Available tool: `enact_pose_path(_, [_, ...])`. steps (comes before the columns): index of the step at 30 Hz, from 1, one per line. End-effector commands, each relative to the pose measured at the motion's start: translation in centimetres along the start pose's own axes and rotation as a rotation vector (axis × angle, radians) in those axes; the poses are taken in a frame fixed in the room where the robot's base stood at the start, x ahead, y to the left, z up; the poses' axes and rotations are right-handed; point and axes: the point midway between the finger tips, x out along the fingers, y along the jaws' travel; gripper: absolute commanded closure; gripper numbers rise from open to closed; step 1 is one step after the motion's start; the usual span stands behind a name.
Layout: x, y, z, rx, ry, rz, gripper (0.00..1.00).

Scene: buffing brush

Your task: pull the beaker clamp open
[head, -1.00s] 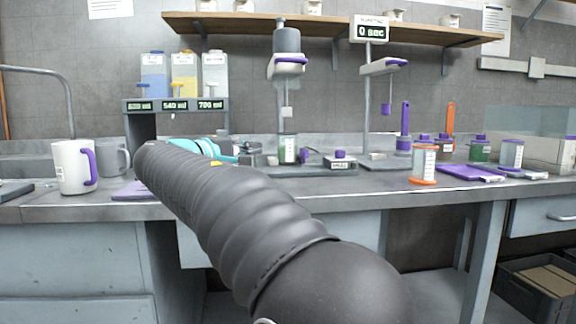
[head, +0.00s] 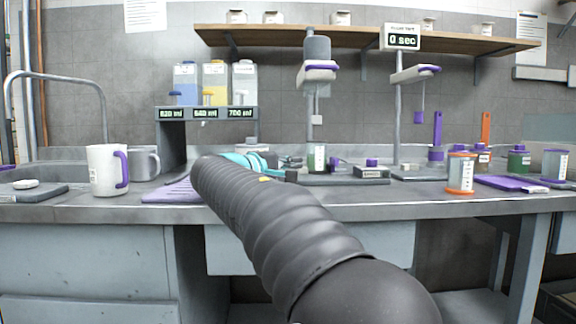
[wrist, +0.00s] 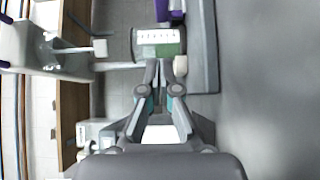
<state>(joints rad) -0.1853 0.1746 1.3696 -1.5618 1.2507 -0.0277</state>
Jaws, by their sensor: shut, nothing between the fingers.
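The beaker (head: 317,158), clear with green liquid, stands upright on the mixer base (head: 340,179). It also shows sideways in the wrist view (wrist: 158,42). A purple part (head: 335,163) sits just right of it, probably the clamp's handle; in the wrist view a purple part (wrist: 170,10) lies beyond the beaker. A cream piece (wrist: 181,66) is near the beaker's foot; I cannot tell if it belongs to the clamp. My gripper (wrist: 160,66) is shut and empty, its tips close in front of the beaker. In the head view my arm partly hides it.
The mixer head (head: 317,70) hangs above the beaker with a thin stirrer below. A white mug (head: 108,170) stands at the left, and an orange-rimmed jar (head: 461,174) at the right. A dispenser (head: 206,113) with three bottles stands behind my arm. The front worktop is mostly clear.

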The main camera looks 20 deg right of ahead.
Motion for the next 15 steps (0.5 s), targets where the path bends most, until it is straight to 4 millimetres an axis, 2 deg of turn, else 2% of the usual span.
enact_pose_path(3, [2.5, 0.0, 0.1, -0.001, -0.004, 0.0, 1.0])
enact_pose_path(9, [6.0, 0.0, 0.1, -0.001, -0.004, 0.0, 1.0])
enact_pose_path(15, [7.7, 0.0, 2.2, 0.0, -0.002, 0.0, 1.0])
